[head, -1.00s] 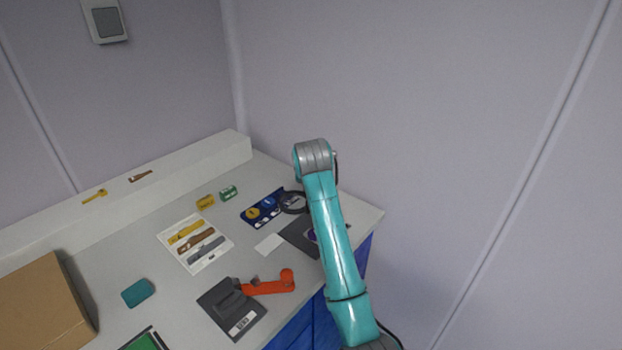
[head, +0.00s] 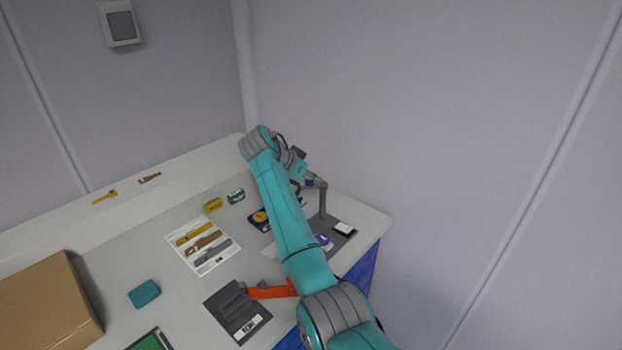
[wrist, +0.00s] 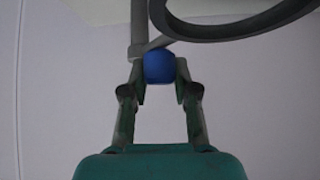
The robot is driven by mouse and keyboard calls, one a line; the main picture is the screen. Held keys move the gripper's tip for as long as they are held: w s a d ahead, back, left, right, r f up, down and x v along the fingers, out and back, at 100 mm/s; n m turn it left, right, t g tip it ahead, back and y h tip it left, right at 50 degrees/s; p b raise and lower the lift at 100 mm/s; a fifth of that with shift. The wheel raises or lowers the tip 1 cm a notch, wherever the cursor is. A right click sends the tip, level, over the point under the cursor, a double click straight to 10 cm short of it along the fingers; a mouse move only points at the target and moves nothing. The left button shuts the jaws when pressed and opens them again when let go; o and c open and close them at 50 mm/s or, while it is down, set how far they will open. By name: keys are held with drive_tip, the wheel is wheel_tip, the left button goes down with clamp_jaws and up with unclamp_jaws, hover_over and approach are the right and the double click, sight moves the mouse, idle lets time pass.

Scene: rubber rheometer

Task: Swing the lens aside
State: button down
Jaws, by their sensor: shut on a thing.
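The lens (wrist: 235,32) shows in the wrist view as part of a dark round rim at the upper right, joined to a grey arm. A blue knob (wrist: 160,67) sits at this joint. My gripper (wrist: 160,80) is shut on the blue knob, one finger on each side. In the head view the knob (head: 309,183) shows beside a grey post (head: 322,203) on a dark base plate (head: 349,243). There my gripper (head: 300,172) is partly hidden behind my arm, and the lens is mostly hidden too.
A blue card (head: 256,227) with round pieces lies left of my arm. A white tray (head: 232,259) holds several strips. An orange-handled device (head: 237,312) stands in front, close to my arm. A cardboard box (head: 45,305) is at the left. The wall is behind the post.

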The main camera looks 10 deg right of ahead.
drive_tip(key=shift+w+m+g, duration=0.15)
drive_tip(key=shift+m+g, duration=0.25)
drive_tip(key=shift+m, duration=0.2)
drive_tip(key=shift+f, duration=0.1)
drive_tip(key=c, duration=0.9)
unclamp_jaws()
drive_tip(key=shift+w, duration=0.1)
drive_tip(key=shift+o, duration=0.2)
drive_tip(key=v, duration=1.2)
drive_tip(key=shift+w, duration=0.15)
drive_tip(key=shift+a+f, duration=0.1)
drive_tip(key=shift+a, duration=0.05)
